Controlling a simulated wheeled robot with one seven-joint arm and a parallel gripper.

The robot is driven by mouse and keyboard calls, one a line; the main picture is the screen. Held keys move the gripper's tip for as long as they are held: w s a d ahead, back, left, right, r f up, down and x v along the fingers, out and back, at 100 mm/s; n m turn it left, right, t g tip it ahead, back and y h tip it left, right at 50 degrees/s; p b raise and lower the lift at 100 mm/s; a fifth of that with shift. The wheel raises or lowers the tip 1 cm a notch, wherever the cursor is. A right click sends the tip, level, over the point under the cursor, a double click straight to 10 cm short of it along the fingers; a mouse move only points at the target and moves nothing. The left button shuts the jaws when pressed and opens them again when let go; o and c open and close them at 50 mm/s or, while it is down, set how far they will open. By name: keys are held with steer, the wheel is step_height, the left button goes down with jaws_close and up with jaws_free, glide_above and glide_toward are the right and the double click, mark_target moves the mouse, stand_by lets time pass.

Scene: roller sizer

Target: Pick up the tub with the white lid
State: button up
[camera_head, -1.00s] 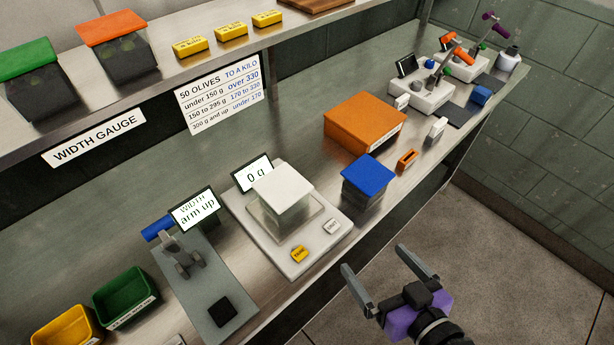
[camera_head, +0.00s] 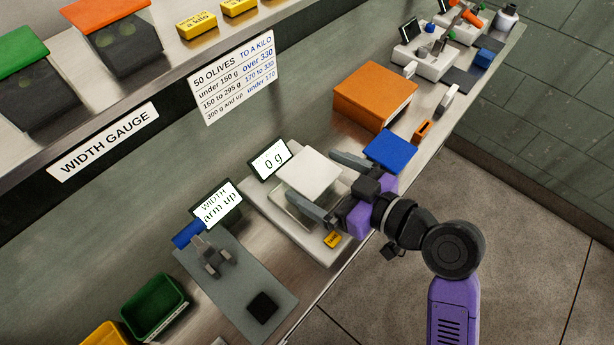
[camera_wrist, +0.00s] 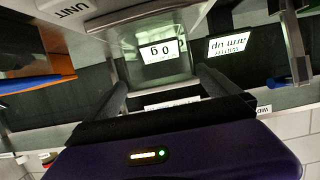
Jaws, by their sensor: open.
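The tub with the white lid (camera_head: 314,172) stands upright on the scale in the head view. Its clear body also shows in the wrist view (camera_wrist: 135,68), with the scale's display visible through or behind it. My gripper (camera_head: 311,177) is open, with one finger on each side of the tub. In the wrist view my fingers (camera_wrist: 163,78) flank the tub, and no grip on it shows. Whether either finger touches the tub I cannot tell.
The scale (camera_head: 262,203) display reads 0 g. A blue-lidded tub (camera_head: 390,150) stands close beside my upper finger. An orange box (camera_head: 372,92) is behind it. The width gauge (camera_head: 235,270) lies to the left, with a green bin (camera_head: 155,308) beyond. A shelf overhangs the back.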

mark_target(299, 168)
steer(key=p+x, duration=0.1)
steer(key=x, duration=0.3)
steer(key=shift+a, duration=0.35)
steer(key=shift+w+a+f+p, duration=0.2)
steer(key=shift+w+a+p, duration=0.1)
steer(key=shift+w+a, duration=0.1)
steer(key=shift+s, duration=0.1)
steer(key=c, duration=1.3)
